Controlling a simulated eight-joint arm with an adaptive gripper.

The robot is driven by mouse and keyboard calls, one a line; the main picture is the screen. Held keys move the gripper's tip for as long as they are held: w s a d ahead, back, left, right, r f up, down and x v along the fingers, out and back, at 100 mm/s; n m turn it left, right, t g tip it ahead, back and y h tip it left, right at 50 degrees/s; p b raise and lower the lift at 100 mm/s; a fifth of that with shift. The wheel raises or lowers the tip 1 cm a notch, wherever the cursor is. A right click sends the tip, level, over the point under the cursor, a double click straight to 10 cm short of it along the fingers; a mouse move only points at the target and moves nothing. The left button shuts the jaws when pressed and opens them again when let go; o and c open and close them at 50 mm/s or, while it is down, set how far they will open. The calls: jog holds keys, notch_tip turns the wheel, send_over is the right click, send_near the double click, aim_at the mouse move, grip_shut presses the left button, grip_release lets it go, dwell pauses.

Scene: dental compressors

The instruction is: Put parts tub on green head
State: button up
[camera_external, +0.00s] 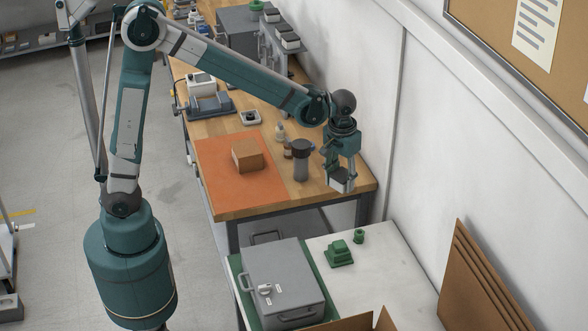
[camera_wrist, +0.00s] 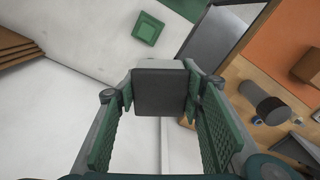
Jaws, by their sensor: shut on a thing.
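My gripper (camera_external: 341,168) hangs near the right end of the wooden bench, fingers down. It is shut on a grey, box-like parts tub (camera_external: 342,182), which also shows between the green finger pads in the wrist view (camera_wrist: 160,92). The tub is held up, apart from the green head. The green head (camera_external: 339,253), a stepped green block, sits on the white table, below and nearer the external camera than my gripper. In the wrist view the green head (camera_wrist: 148,30) is at the top, beyond the tub, with its top uncovered.
A grey lidded case (camera_external: 283,285) stands left of the green head, and a small green cylinder (camera_external: 359,236) stands close behind it. The wooden bench holds a dark-topped grey canister (camera_external: 301,160) and a cardboard box (camera_external: 247,155) on an orange mat (camera_external: 225,190). Cardboard panels (camera_external: 485,280) lean at right.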

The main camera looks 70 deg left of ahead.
jog(key=s+d+m, duration=0.1)
jog(key=s+d, duration=0.1)
jog(key=d, duration=0.4)
send_over(339, 244)
notch_tip(339, 244, down, 10)
jog(key=shift+f, duration=0.55)
jog(key=shift+f, duration=2.9)
jog(key=shift+f, duration=2.1)
jog(key=shift+f+b, duration=0.15)
jog(key=shift+b, duration=0.2)
